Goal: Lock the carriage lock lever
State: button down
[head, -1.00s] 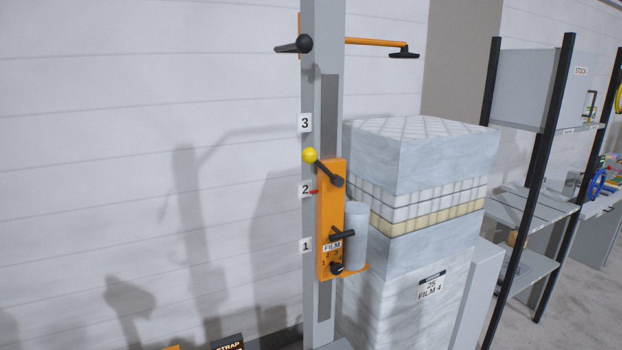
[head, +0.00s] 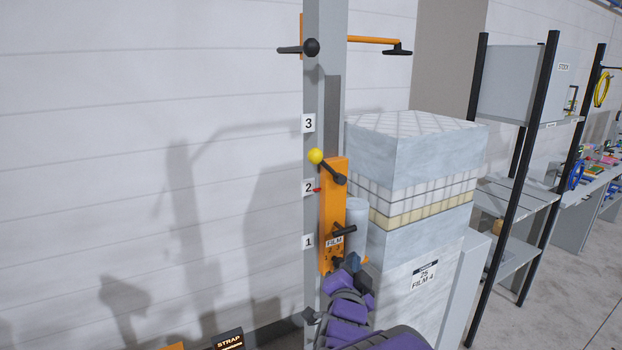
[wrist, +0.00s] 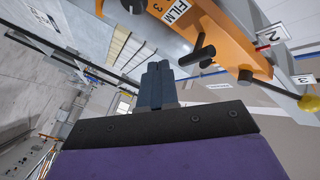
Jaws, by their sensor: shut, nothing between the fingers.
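The orange carriage (head: 333,195) is on the grey upright post, with its red pointer beside the label 2. A black lever (head: 329,170) with a yellow ball (head: 316,156) is near its top, tilted up to the left. I take this as the carriage lock lever; the lever (wrist: 275,87) and ball (wrist: 308,103) also show at the right of the wrist view. A black handle (head: 344,230) sticks out lower down and shows in the wrist view (wrist: 197,52). My gripper (head: 355,262) is shut and empty, low by the carriage's bottom end, below the lever; its fingers (wrist: 158,70) are together.
A wrapped pallet stack (head: 430,160) stands right behind the carriage, with a film roll (head: 357,218) between. A black knob (head: 311,47) and an orange arm (head: 370,40) are higher on the post. Shelving (head: 520,190) is at the right. Space left of the post is clear.

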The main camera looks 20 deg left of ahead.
jog(key=s+a+r+m+t, duration=0.2)
jog(key=s+a+r+t, duration=0.1)
jog(key=a+r+t, duration=0.15)
jog(key=m+t+h+p, duration=0.2)
jog(key=t, duration=0.2)
send_near(324, 166)
jog(key=p+x, duration=0.4)
jog(key=x, duration=0.1)
jog(key=shift+w+p, duration=0.25)
jog(key=shift+p, duration=0.05)
jog(key=shift+w+a+r, duration=0.35)
jog(key=shift+w+r, duration=0.1)
jog(key=shift+w, duration=0.05)
jog(key=shift+d+r, duration=0.1)
jog(key=shift+d, duration=0.2)
